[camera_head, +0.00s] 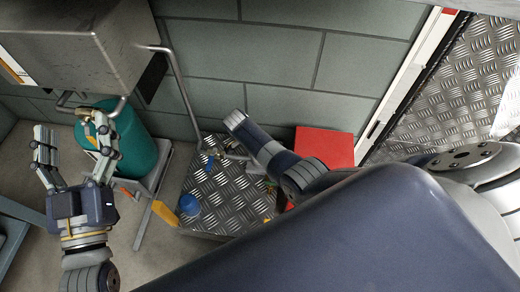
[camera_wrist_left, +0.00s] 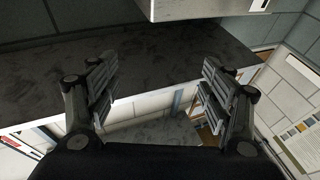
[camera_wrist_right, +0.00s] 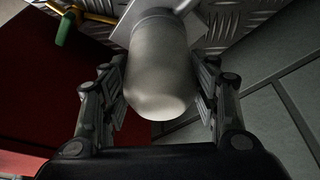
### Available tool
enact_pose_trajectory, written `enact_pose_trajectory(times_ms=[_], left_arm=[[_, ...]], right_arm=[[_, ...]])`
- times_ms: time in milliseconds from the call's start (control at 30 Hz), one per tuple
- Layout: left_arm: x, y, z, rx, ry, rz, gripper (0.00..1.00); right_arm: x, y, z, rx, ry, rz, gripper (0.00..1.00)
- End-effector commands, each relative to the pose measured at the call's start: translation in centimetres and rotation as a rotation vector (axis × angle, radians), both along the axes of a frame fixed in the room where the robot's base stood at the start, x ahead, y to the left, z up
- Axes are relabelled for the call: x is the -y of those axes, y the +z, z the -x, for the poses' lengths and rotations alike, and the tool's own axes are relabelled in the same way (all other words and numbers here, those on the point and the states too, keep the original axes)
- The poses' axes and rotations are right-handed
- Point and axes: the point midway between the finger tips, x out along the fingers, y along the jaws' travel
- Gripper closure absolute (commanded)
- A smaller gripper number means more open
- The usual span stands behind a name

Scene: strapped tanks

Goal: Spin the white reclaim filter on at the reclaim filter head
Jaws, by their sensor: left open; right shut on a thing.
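The white filter (camera_wrist_right: 160,70), a pale rounded cylinder, fills the middle of the right wrist view. My right gripper (camera_wrist_right: 160,95) is shut on it, with a finger on each side. A flat pale grey plate (camera_wrist_right: 207,28) shows behind its far end; I cannot tell whether they touch or whether this is the filter head. In the head view my right arm hides the filter. My left gripper (camera_head: 75,150) is open and empty in the head view, in front of the green tank (camera_head: 135,150). Its spread fingers (camera_wrist_left: 160,95) also show in the left wrist view.
A grey metal box (camera_head: 85,50) hangs at the upper left. A pipe (camera_head: 182,85) runs down the wall. A diamond-plate platform (camera_head: 222,200) bears a blue round item (camera_head: 190,204) and small fittings. A red box (camera_head: 325,146) stands by the wall.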

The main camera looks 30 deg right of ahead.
Motion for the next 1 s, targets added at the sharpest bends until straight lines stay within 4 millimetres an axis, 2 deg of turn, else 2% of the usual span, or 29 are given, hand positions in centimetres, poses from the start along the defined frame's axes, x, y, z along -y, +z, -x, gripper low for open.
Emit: enact_pose_trajectory(times_ms=[400, 800, 1000], left_arm=[[0.1, 2.6, 0.9, 0.133, -0.009, 0.037, 0.26], [0.0, 4.3, 2.0, 0.236, -0.013, 0.066, 0.26], [0.0, 4.5, 2.1, 0.243, -0.013, 0.068, 0.26]], right_arm=[[0.0, -0.2, 0.2, -0.004, -0.079, 0.000, 0.82], [0.0, -0.2, 0.2, -0.005, -0.139, 0.002, 0.82], [0.1, -0.1, 0.2, -0.005, -0.143, 0.002, 0.82]])
